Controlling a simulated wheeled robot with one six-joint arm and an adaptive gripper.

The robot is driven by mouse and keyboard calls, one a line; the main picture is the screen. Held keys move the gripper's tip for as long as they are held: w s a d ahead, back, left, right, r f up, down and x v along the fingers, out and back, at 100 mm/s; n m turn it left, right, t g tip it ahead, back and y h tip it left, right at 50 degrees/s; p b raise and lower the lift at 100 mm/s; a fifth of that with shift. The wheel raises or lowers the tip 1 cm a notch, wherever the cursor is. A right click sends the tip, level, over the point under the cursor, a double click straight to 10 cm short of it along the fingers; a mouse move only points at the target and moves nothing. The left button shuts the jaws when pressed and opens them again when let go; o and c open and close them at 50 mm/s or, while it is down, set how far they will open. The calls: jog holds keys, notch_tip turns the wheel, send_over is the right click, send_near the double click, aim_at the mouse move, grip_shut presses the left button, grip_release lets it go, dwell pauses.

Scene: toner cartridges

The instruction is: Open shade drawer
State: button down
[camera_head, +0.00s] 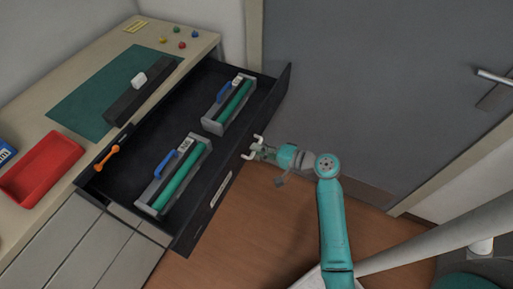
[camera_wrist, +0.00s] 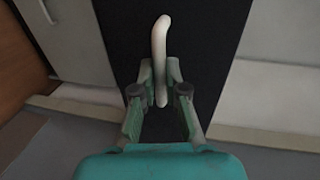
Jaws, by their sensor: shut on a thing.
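The black drawer (camera_head: 270,113) stands pulled out from under the counter, with its inside in plain view. Two grey cartridges with green rollers and blue handles lie in it, a near one (camera_head: 158,192) and a far one (camera_head: 214,118). The drawer's white handle (camera_head: 253,146) is on the front face and also shows upright in the wrist view (camera_wrist: 160,40). My gripper (camera_head: 259,148) is at that handle. In the wrist view my gripper (camera_wrist: 160,80) is shut on the handle, one finger on each side.
The counter holds a green mat (camera_head: 75,110), a black bar (camera_head: 125,105) with a white piece, a red tray (camera_head: 45,165) and several small coloured knobs. An orange dumbbell-shaped thing (camera_head: 106,158) lies by the drawer's left side. A grey door (camera_head: 380,80) stands behind. The wooden floor (camera_head: 255,220) before the drawer is clear.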

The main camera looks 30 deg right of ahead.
jog(key=c, duration=1.2)
grip_release()
jog(key=v, duration=1.2)
jog(key=s+a+f+n+g+h, duration=0.1)
jog(key=s+a+f+g+h, duration=0.1)
jog(key=s+a+f+h, duration=0.75)
jog(key=s+a+r+n+t+y, duration=0.1)
jog(key=s+a+r+n, duration=0.2)
jog(key=s+r+n, duration=0.2)
jog(key=s+a+r+n+t, duration=0.2)
jog(key=s+r+n, duration=0.4)
jog(key=s+r, duration=0.3)
jog(key=s+a, duration=0.1)
jog(key=s, duration=0.2)
jog(key=shift+r+y, duration=0.2)
jog(key=shift+y, duration=0.15)
